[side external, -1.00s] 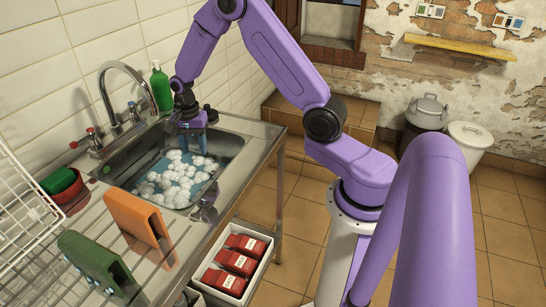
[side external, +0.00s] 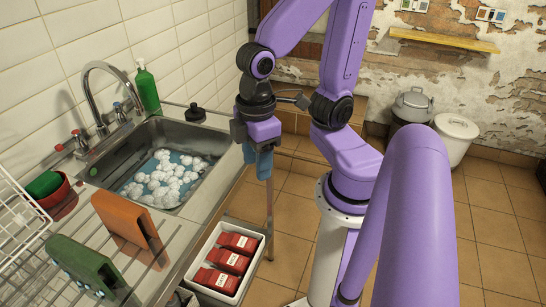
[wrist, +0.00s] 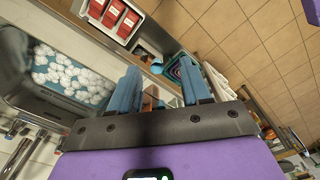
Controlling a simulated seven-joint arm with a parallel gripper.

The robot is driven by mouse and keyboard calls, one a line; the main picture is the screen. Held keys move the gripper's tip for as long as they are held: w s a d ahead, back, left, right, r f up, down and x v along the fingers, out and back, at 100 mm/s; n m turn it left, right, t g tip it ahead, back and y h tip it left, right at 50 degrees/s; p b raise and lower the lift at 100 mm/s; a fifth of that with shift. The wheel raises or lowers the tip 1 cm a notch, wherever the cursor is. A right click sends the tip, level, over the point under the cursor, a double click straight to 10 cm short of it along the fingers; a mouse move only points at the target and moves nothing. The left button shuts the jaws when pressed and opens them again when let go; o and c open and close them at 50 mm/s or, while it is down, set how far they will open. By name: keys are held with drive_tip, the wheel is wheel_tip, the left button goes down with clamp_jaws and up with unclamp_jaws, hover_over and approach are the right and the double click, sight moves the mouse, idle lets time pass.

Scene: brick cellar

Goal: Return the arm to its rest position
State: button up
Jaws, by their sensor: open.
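My gripper (side external: 258,160) hangs near the sink counter's right edge in the side view, fingers pointing down, with no object visible in it. In the wrist view its two blue fingers (wrist: 160,88) stand apart with nothing between them. My purple arm is folded back, with the wrist close in front of my own column. The sink (side external: 165,170) with foamy water is to the left of the gripper, clear of it.
A white bin with red packets (side external: 228,258) stands low, below the gripper. An orange board (side external: 127,230) and a green one (side external: 88,268) stand on the drainer. A tap (side external: 100,95) and green bottle (side external: 147,90) are behind the sink.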

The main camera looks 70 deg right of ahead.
drive_tip(key=shift+s+d+r+n, duration=0.1)
drive_tip(key=shift+s+d+n, duration=0.2)
drive_tip(key=shift+s+n, duration=0.4)
drive_tip(key=shift+s+d+r+n, duration=0.1)
drive_tip(key=shift+s+d+n, duration=0.15)
drive_tip(key=shift+s+n, duration=0.45)
